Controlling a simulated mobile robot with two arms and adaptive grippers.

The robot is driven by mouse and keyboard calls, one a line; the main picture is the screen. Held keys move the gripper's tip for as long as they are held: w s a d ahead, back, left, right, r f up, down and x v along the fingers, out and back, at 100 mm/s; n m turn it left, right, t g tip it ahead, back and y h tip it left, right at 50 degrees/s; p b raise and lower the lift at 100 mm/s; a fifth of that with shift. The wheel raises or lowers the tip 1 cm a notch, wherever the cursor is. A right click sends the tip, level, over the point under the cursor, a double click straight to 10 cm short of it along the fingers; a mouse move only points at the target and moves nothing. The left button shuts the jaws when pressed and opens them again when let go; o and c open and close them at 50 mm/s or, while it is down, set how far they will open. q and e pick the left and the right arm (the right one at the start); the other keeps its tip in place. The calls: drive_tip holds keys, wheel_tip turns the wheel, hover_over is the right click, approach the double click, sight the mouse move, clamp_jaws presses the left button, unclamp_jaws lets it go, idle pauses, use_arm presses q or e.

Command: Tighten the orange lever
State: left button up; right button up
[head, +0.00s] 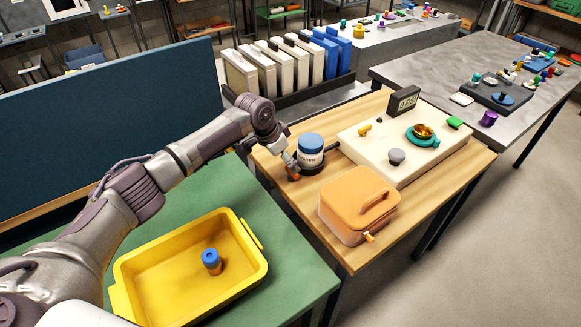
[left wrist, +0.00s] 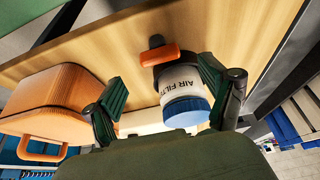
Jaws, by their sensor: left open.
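The orange lever (left wrist: 160,55) sticks out beside the white filter canister (left wrist: 181,82) in the left wrist view, with a dark part above it. In the head view the orange lever (head: 292,174) shows only as a small patch, partly covered by my gripper. The canister (head: 311,157) has a blue lid and lettering and stands upright in a dark base. My left gripper (left wrist: 165,86) is open, its dark green fingers spread to either side of the canister and lever. In the head view it (head: 290,160) is at the canister's left side. I cannot tell whether it touches anything. My right gripper is not in view.
An orange lidded box (head: 345,222) with a small orange spout stands in front of the canister. A cream panel (head: 360,153) with knobs and a display lies behind right. A yellow tray (head: 140,262) holding a blue-topped piece (head: 211,260) sits on the green table.

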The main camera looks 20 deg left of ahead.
use_arm(q)
drive_tip(key=x, duration=0.5)
